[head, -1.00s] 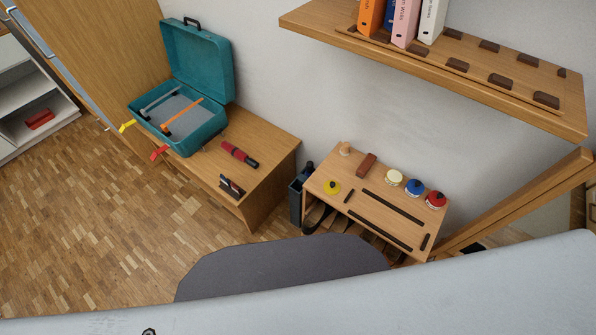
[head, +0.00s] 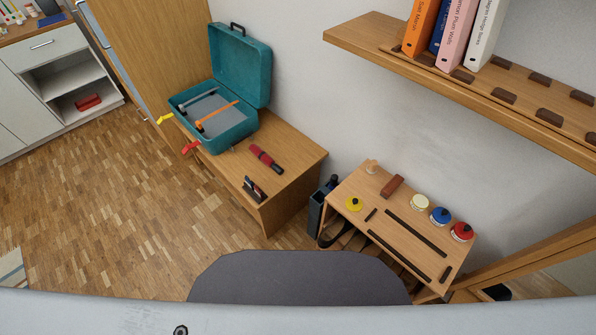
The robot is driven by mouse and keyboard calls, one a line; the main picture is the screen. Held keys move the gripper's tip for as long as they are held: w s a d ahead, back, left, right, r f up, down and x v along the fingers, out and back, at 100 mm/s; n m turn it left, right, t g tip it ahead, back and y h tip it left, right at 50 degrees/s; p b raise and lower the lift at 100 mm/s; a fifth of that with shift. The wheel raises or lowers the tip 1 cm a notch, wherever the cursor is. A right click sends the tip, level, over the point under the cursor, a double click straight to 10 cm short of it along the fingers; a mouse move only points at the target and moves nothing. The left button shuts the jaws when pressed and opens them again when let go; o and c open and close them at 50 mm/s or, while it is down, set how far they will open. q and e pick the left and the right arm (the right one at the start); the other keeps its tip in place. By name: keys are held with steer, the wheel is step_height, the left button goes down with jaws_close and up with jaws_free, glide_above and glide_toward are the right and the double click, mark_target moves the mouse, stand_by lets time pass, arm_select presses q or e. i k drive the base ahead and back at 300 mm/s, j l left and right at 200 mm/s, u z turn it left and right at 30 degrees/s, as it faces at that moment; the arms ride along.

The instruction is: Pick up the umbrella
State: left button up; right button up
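No clearly recognisable umbrella shows in the head view. A short red rod with black parts (head: 266,158) lies on the wooden bench; it could be a folded umbrella or a torch, I cannot tell. A narrow dark bin (head: 316,214) stands on the floor between the bench and a small wooden stand, with a dark thing (head: 332,182) at its top that is too small to make out. Neither of my grippers is in view.
The wooden bench (head: 297,168) carries an open teal case (head: 241,60) with tools. The small wooden stand (head: 395,225) holds coloured jars. A book shelf (head: 470,90) juts out at upper right. The parquet floor (head: 110,220) at left is clear.

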mark_target(266, 158)
steer(key=j+z, duration=0.35)
steer(key=k+j+z, duration=0.1)
steer(key=j+z, duration=0.2)
steer(key=j, duration=0.2)
steer(key=k+j+z, duration=0.1)
steer(key=j+z, duration=0.25)
steer(key=j, duration=0.1)
